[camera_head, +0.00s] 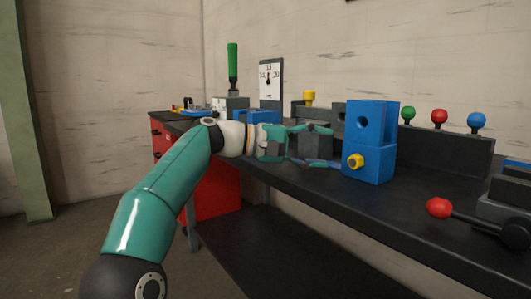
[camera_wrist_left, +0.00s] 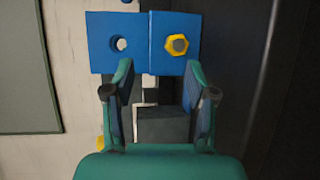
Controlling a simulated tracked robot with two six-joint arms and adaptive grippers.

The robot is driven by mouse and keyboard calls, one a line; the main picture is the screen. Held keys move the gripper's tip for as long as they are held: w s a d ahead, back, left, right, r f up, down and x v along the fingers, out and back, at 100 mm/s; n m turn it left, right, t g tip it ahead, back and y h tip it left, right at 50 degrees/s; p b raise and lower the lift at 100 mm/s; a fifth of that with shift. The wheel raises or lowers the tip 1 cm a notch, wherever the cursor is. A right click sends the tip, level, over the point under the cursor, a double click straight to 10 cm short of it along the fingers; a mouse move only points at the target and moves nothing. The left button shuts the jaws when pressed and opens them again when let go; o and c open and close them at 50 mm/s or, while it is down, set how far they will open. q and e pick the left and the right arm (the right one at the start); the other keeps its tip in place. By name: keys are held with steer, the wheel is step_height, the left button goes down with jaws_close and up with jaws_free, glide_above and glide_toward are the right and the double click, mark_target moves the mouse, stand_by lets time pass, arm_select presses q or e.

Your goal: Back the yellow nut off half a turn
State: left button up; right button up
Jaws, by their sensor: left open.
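The yellow nut (camera_head: 355,161) sits low on the front face of a blue block (camera_head: 369,121) on the bench. In the left wrist view the nut (camera_wrist_left: 177,45) shows as a yellow hexagon around a grey centre, on the right half of the blue block (camera_wrist_left: 103,52); a round hole is on the left half. My left gripper (camera_head: 326,146) is open and empty, to the left of the block in the head view and apart from the nut. In the left wrist view its fingers (camera_wrist_left: 160,82) point towards the block. My right gripper is not in view.
The dark bench (camera_head: 300,181) runs along the wall. A red-knobbed lever (camera_head: 439,208) is at the right front. Green, red and blue knobs (camera_head: 439,116) stand behind the block. A green-handled lever (camera_head: 232,63) and a dial plate (camera_head: 270,80) stand at the back left.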

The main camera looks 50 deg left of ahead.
arm_select(q)
steer(key=f+v, duration=0.1)
steer(key=v, duration=1)
steer(key=shift+s+d+f+b, duration=0.2)
steer(key=shift+f+b, duration=0.05)
steer(key=shift+b, duration=0.1)
stand_by(0.5)
